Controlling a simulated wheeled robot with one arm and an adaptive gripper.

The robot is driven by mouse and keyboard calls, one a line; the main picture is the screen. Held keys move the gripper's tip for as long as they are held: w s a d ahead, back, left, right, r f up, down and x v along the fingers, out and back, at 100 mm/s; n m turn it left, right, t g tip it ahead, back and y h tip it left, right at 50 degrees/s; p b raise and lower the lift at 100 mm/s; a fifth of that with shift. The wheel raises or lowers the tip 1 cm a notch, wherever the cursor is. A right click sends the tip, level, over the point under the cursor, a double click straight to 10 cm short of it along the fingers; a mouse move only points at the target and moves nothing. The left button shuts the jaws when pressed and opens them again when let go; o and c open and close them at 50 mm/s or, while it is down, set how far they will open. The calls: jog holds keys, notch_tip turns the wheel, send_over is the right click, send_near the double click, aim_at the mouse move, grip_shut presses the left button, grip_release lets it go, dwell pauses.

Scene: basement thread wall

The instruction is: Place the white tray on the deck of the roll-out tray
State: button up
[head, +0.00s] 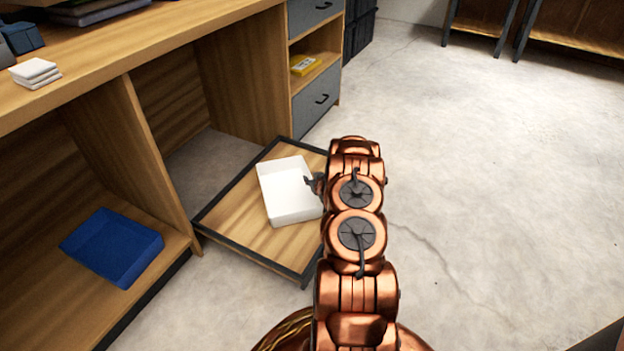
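The white tray (287,188) is a shallow open box over the deck of the roll-out tray (237,213). It looks level and empty. I cannot tell whether it rests on the wood or hangs just above it. The roll-out tray has a wooden deck with a dark rim and sticks out from under the workbench. My gripper (314,183) is at the right rim of the white tray, with dark fingers seen small and partly hidden by my copper-coloured arm. Whether the fingers close on the rim does not show. My arm hides the right part of the deck.
A blue tray (112,247) sits on the lower shelf at left. The workbench top (110,60) bears small white blocks (36,73). A drawer unit (317,95) holds a yellow item (305,65) behind the roll-out tray. The concrete floor (480,170) at right is clear.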

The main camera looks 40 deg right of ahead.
jog(key=shift+r, duration=0.1)
jog(key=shift+s+r, duration=0.2)
jog(key=shift+s, duration=0.05)
jog(key=p+v, duration=0.4)
jog(key=v, duration=0.7)
jog(key=w+a+r+n+g+y, duration=0.2)
jog(key=w+a+r+g, duration=0.15)
jog(key=a+r, duration=0.65)
jog(key=s+a+r+g+y, duration=0.1)
jog(key=s+a+r+g, duration=0.2)
jog(key=a, duration=0.4)
jog(key=s+a+r+g, duration=0.1)
jog(key=s+a+r, duration=0.2)
jog(key=a+r, duration=0.3)
jog(key=s+a+r+g, duration=0.2)
jog(key=s+a+r, duration=0.2)
jog(key=s+a, duration=0.3)
jog(key=s+a+r+n+g+y, duration=0.1)
jog(key=s+a+r+g, duration=0.2)
jog(key=s, duration=1)
jog(key=s+a+r+n+g+y, duration=0.1)
jog(key=s+a+r+g, duration=0.1)
jog(key=s+a+r, duration=0.5)
jog(key=s+a, duration=0.3)
jog(key=a, duration=0.2)
jog(key=shift+s+a+r, duration=0.2)
jog(key=shift+s+a, duration=0.05)
jog(key=shift+s, duration=0.15)
jog(key=shift+r+g, duration=0.1)
jog(key=shift+g, duration=0.15)
